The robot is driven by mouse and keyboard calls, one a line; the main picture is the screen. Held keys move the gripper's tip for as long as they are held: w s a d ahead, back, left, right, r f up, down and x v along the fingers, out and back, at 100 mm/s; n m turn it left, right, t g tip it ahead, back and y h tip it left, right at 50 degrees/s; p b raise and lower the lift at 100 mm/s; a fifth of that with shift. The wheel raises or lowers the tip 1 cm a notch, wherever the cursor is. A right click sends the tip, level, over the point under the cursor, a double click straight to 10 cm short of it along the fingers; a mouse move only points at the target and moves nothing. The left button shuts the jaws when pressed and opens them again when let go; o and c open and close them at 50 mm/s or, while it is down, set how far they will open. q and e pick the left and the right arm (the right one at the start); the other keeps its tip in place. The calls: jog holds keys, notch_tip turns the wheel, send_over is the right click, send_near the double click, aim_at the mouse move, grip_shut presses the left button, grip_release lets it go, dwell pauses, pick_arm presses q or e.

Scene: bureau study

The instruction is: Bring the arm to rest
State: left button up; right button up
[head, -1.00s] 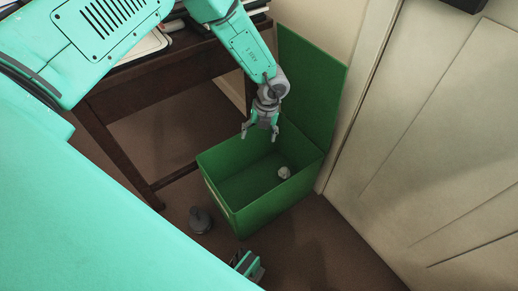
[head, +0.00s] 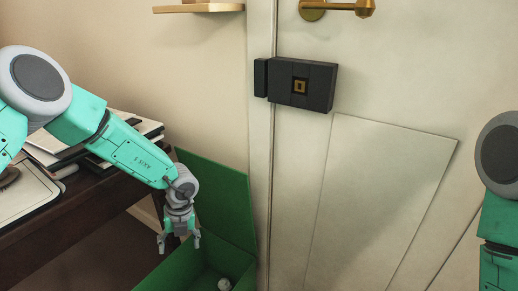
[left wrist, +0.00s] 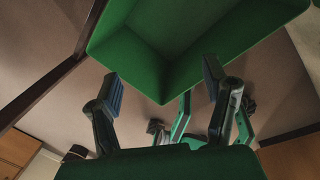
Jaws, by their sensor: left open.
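My left arm comes in from the left in the head view. My left gripper (head: 179,242) points down with its fingers apart and nothing between them. It hangs above the open green box (head: 165,275), in front of its raised lid (head: 215,203). A small pale ball (head: 224,284) lies in the box. In the left wrist view, the spread fingers (left wrist: 162,86) are empty and the green box (left wrist: 180,40) fills the top. Part of my right arm (head: 500,215) shows at the right edge; its gripper is out of frame.
A dark wooden desk (head: 85,205) with papers (head: 135,125) and a tray (head: 25,200) stands at left. A pale door (head: 380,190) with a black lock box (head: 302,84) and brass handle (head: 340,8) stands behind. A small shelf (head: 198,8) is at the top.

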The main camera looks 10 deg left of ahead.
pick_arm(q)
jog(key=s+a+f+m+t+y, duration=0.25)
jog(key=s+m, duration=0.35)
jog(key=m, duration=0.5)
jog(key=s+a+f+m+t+y, duration=0.1)
jog(key=s+f+m, duration=0.4)
jog(key=m, duration=0.7)
jog(key=s+d+m+g+h, duration=0.1)
jog(key=s+d+m+h, duration=0.1)
jog(key=s+m, duration=0.7)
jog(key=s+d+m+g+h, duration=0.1)
jog(key=s+d+m+h, duration=0.2)
jog(key=s+m, duration=0.7)
notch_tip(320, 180, up, 19)
jog(key=p, duration=1.8)
jog(key=shift+s+d+m, duration=0.2)
jog(key=shift+s+m, duration=0.15)
jog(key=shift+m, duration=0.05)
